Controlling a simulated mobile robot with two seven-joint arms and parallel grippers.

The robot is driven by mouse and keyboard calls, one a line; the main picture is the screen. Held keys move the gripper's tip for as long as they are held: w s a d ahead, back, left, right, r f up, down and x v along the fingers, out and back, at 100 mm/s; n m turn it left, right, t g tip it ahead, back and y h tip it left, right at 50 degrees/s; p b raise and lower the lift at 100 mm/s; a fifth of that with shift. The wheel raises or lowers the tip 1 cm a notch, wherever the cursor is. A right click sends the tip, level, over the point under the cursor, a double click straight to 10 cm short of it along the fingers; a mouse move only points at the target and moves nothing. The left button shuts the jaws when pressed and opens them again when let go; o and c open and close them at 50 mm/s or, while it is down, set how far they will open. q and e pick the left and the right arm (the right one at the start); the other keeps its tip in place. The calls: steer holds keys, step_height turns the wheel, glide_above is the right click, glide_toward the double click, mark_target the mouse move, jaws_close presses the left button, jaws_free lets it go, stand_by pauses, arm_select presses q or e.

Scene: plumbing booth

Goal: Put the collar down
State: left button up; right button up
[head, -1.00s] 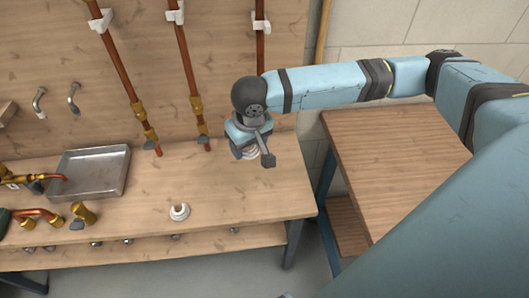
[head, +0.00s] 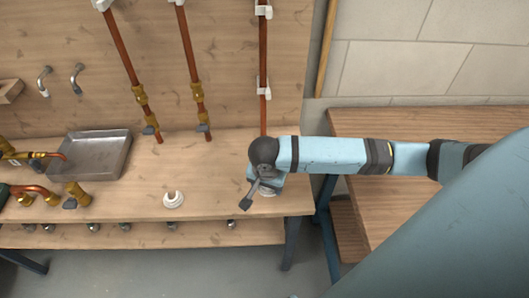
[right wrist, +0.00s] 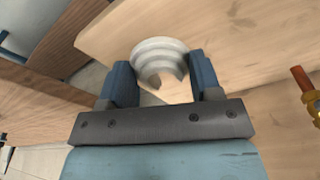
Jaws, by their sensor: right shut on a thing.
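A white ribbed collar (right wrist: 160,48) with an open side shows between the two blue fingers of my right gripper (right wrist: 162,78) in the right wrist view. The fingers are shut on it. In the head view my right gripper (head: 264,188) is over the right end of the workbench (head: 225,197), near its front corner, and mostly hides the collar. I cannot tell whether the collar touches the bench top. A second white collar (head: 173,200) stands on the bench to the left. My left gripper is not in view.
A grey metal tray (head: 92,170) and brass and copper fittings (head: 75,196) are on the left of the bench. Copper pipes (head: 187,45) stand against the back board. A wooden side table (head: 375,208) is at the right. The bench between the second collar and my gripper is clear.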

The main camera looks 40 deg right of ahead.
steer(key=w+d, duration=0.3)
steer(key=w, duration=0.2)
steer(key=w+d+f, duration=0.1)
steer(key=w+d, duration=0.2)
steer(key=w, duration=0.2)
steer(key=w+d+f, duration=0.1)
steer(key=w+d, duration=0.2)
steer(key=w, duration=0.2)
steer(key=shift+d, duration=0.1)
steer(key=shift+w+d+f+p, duration=0.1)
steer(key=shift+f+p, duration=0.1)
steer(key=shift+f, duration=1.05)
steer(key=shift+w+f+p, duration=0.1)
steer(key=shift+f+p, duration=0.05)
steer(key=shift+f, duration=1.05)
steer(key=shift+f, duration=0.1)
steer(key=o, duration=1)
step_height(320, 180, up, 12)
steer(key=s+a, duration=0.1)
steer(key=shift+a, duration=0.25)
